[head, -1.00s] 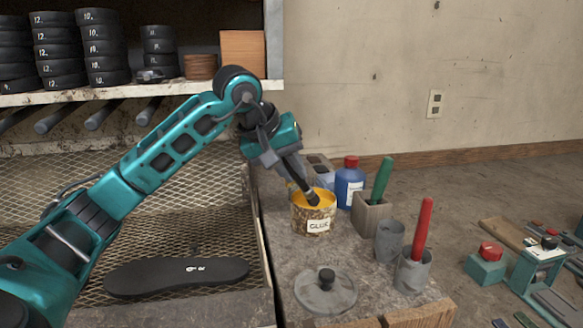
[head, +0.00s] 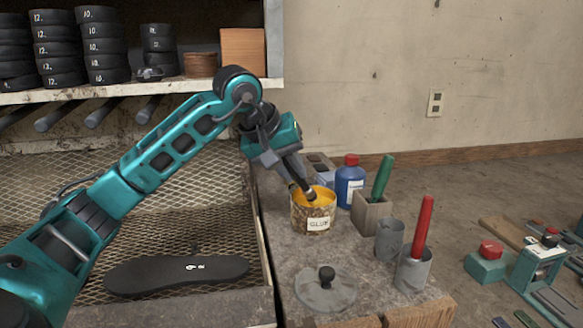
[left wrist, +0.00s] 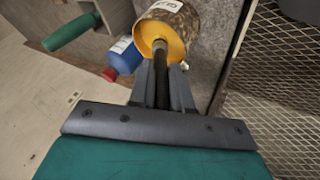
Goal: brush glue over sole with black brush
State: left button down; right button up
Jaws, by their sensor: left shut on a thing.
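The black sole (head: 176,275) lies flat on the mesh tray at the lower left of the head view. The glue pot (head: 314,219), a stained can labelled GLUE with yellow glue inside, stands on the bench to its right. My left gripper (head: 290,168) is above the pot, shut on the black brush (head: 303,189), which slants down with its tip at the pot's mouth. In the left wrist view the brush (left wrist: 162,75) runs between the fingers to the glue pot (left wrist: 170,25); its far end is inside the rim. My right gripper is not in view.
The pot's lid (head: 326,290) lies on the bench in front. A blue bottle (head: 349,184), a green-handled tool (head: 382,178) in a block and a red-handled tool (head: 422,228) in a cup stand to the right.

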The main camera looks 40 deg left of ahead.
pick_arm(q)
jog(key=shift+r+p, duration=3.05)
jog(key=shift+r, duration=0.5)
jog(key=shift+f, duration=0.1)
jog(key=shift+s, duration=0.1)
